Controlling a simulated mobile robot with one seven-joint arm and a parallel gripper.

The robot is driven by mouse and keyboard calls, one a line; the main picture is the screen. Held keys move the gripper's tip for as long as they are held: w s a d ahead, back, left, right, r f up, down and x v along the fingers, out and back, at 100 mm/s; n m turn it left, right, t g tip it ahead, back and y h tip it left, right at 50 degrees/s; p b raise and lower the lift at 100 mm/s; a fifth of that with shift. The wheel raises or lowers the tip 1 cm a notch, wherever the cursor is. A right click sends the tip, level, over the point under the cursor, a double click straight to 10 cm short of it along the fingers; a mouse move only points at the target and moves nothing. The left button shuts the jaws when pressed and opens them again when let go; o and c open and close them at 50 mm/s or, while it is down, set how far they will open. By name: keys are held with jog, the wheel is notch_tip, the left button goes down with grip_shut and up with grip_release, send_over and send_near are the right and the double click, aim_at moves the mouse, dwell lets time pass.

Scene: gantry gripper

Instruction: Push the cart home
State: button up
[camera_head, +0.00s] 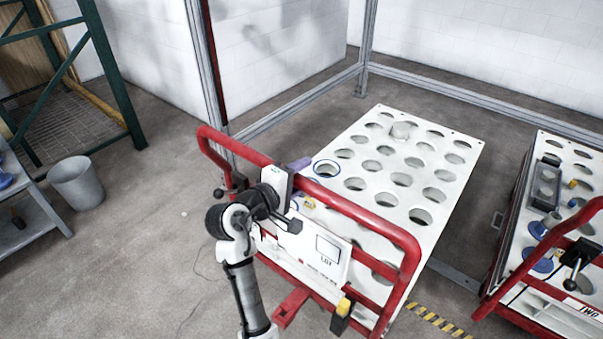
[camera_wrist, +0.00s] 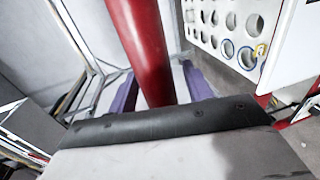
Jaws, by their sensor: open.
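The cart has a white top full of round holes (camera_head: 388,166) and a tall red tubular handle frame (camera_head: 365,213) at its near end. A white panel with black print (camera_head: 318,250) hangs within the frame. My gripper (camera_head: 300,164) is at the upper left part of this handle, with a purple finger showing beyond it. In the wrist view, the red handle tube (camera_wrist: 142,45) passes between the two purple fingers of my gripper (camera_wrist: 160,88). The fingers are spread, one on each side of the tube. Whether either touches it, I cannot tell. A home spot is not clearly identifiable.
A second red-framed cart (camera_head: 538,262) stands at the right. Grey metal rails (camera_head: 480,103) run behind the first cart. Yellow-black floor tape (camera_head: 440,322) lies near its front right. A grey bin (camera_head: 77,184) stands at left. The floor (camera_head: 150,240) left of the cart is mostly clear.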

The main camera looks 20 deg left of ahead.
jog(key=shift+w+d, duration=0.1)
jog(key=shift+w, duration=0.2)
grip_shut()
